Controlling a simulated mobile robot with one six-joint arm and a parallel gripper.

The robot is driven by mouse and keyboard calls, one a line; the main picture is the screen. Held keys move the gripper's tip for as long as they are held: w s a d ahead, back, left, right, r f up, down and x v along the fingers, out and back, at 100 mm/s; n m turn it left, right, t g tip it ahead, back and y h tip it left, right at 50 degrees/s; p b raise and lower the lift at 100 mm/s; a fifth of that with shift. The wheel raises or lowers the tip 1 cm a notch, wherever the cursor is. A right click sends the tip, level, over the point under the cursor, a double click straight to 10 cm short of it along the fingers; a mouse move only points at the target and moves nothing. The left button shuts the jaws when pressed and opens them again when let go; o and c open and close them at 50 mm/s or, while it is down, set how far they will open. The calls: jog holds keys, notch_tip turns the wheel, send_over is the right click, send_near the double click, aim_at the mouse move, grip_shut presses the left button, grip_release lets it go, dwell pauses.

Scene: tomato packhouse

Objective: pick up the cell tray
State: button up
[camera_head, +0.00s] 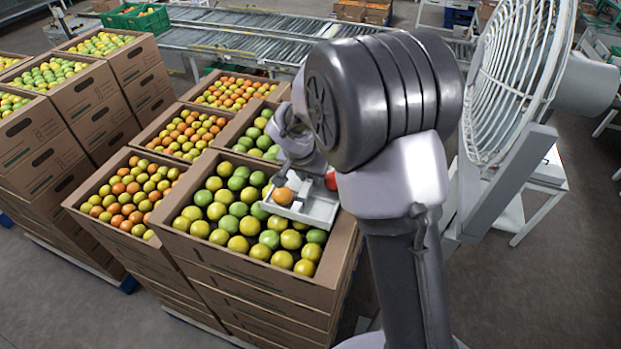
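My gripper (300,180) is at the end of my arm, low over the right side of the front cardboard box (250,283). A light grey, flat-edged piece (314,211) shows just below it, at the box's right inner edge. My arm hides much of this spot, and the fingertips cannot be made out. No other cell tray is clearly visible.
Stacked boxes of green, yellow and orange fruit stand left (70,110) and behind (240,92). A large fan (515,80) stands close to my arm's right. A roller conveyor (250,40) crosses the back. The floor at lower right (540,290) is clear.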

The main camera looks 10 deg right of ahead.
aim_at(311, 180)
jog(key=shift+w+f, duration=0.1)
jog(key=shift+w, duration=0.15)
jog(key=shift+s, duration=0.35)
grip_shut()
jog(key=shift+w, duration=0.2)
jog(key=shift+r+b, duration=0.5)
jog(key=shift+r, duration=1.25)
jog(key=shift+s+d+r, duration=0.1)
jog(key=shift+s, duration=0.2)
jog(key=s+d+b, duration=0.1)
jog(key=s, duration=0.3)
jog(key=s+d+r+b, duration=0.1)
jog(key=s+d+b, duration=0.1)
jog(key=s, duration=0.3)
jog(key=s+d+b, duration=0.1)
jog(key=s+d, duration=0.1)
jog(key=s, duration=0.3)
jog(key=shift+s+d+r+b, duration=0.15)
jog(key=shift+s+r+b, duration=0.1)
jog(key=shift+b, duration=0.1)
